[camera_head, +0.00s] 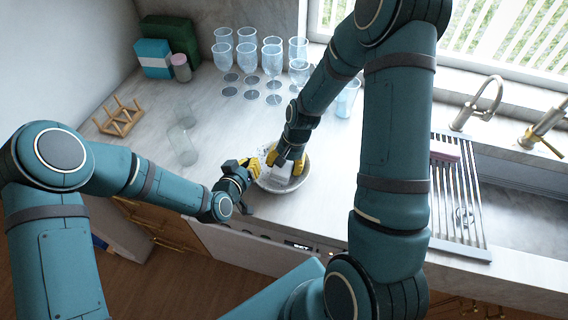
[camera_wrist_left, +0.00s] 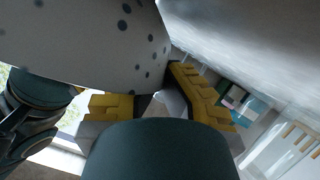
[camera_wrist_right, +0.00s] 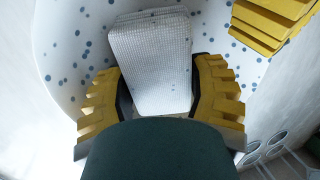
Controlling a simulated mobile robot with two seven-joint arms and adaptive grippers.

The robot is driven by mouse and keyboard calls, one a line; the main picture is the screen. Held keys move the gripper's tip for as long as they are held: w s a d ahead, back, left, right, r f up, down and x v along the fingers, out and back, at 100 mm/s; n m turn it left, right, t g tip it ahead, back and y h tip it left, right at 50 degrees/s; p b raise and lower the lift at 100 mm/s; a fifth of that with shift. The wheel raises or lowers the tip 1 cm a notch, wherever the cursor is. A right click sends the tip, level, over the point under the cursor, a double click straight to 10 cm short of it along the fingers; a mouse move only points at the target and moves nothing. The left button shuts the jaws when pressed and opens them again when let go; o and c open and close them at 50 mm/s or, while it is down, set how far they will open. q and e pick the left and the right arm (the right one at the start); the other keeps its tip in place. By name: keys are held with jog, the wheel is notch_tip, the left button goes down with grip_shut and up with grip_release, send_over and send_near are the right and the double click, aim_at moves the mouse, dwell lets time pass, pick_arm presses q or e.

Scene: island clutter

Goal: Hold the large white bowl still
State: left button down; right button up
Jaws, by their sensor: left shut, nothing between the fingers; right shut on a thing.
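The large white bowl (camera_head: 299,184) with blue dots stands on the counter near its front edge. Its dotted outer side fills the upper left of the left wrist view (camera_wrist_left: 90,40), and its dotted inside shows in the right wrist view (camera_wrist_right: 65,65). My left gripper (camera_head: 258,167) is shut beside the bowl's left rim; its yellow fingers hold nothing, and contact with the bowl is unclear. My right gripper (camera_wrist_right: 160,92) reaches down into the bowl, shut on a white textured cloth-like block (camera_wrist_right: 150,55). The block's lower end is hidden.
Several stemmed glasses (camera_head: 272,58) stand at the back. Two clear tumblers (camera_head: 183,145) and a wooden rack (camera_head: 120,117) are to the left. The counter left of the bowl is mostly clear.

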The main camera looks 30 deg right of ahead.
jog(key=shift+w+a, duration=0.3)
jog(key=shift+a, duration=0.35)
jog(key=shift+s+d, duration=0.1)
jog(key=shift+s+d, duration=0.45)
jog(key=shift+s, duration=0.05)
jog(key=shift+w+a, duration=0.45)
jog(key=shift+w, duration=0.3)
jog(key=shift+s+d, duration=0.1)
